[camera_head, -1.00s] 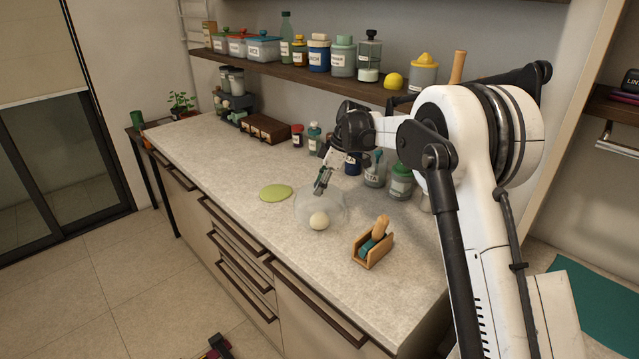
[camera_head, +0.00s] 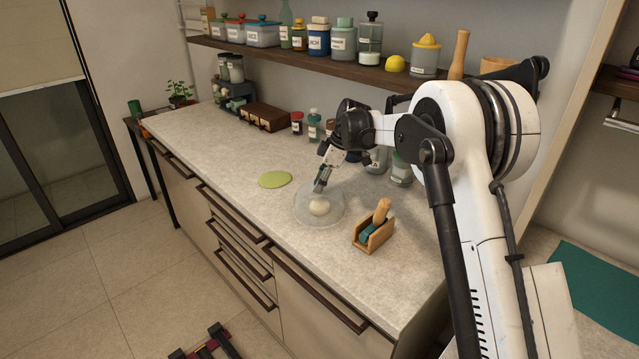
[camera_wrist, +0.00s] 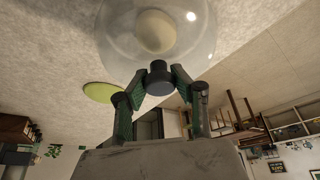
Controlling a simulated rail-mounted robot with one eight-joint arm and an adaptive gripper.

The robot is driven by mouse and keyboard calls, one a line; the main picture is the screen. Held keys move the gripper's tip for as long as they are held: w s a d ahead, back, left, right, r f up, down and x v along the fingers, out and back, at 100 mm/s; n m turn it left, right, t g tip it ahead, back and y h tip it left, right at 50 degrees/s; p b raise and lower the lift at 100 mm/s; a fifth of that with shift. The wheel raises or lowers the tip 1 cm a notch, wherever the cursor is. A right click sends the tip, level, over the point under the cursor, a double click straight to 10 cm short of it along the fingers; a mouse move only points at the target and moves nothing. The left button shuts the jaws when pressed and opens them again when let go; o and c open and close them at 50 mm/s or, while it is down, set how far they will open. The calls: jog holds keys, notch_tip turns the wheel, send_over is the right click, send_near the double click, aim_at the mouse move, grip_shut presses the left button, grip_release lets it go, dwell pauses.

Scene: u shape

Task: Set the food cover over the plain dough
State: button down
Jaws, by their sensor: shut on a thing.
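The food cover (camera_head: 335,214) is a clear dome on the countertop, and the pale round plain dough (camera_head: 319,206) shows through it. In the head view the dome appears to surround the dough. In the wrist view the clear cover (camera_wrist: 197,45) fills the top, with the dough (camera_wrist: 156,32) seen through it. My gripper (camera_head: 319,186) is at the top of the cover. In the wrist view my gripper (camera_wrist: 160,74) is shut on the cover's dark knob (camera_wrist: 159,82). Whether the rim fully touches the counter is hard to tell.
A flat green disc (camera_head: 275,179) lies left of the cover. A wooden holder with a wooden-handled tool (camera_head: 374,232) stands close by on the right. Jars (camera_head: 401,170) stand behind near the wall. The front of the counter (camera_head: 270,215) is clear.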

jog(key=shift+f+b, duration=0.25)
jog(key=shift+b, duration=0.05)
dwell(0.5)
jog(key=c, duration=1.4)
grip_release()
jog(key=shift+r, duration=0.2)
jog(key=shift+r+p, duration=1.55)
jog(key=shift+r, duration=2.3)
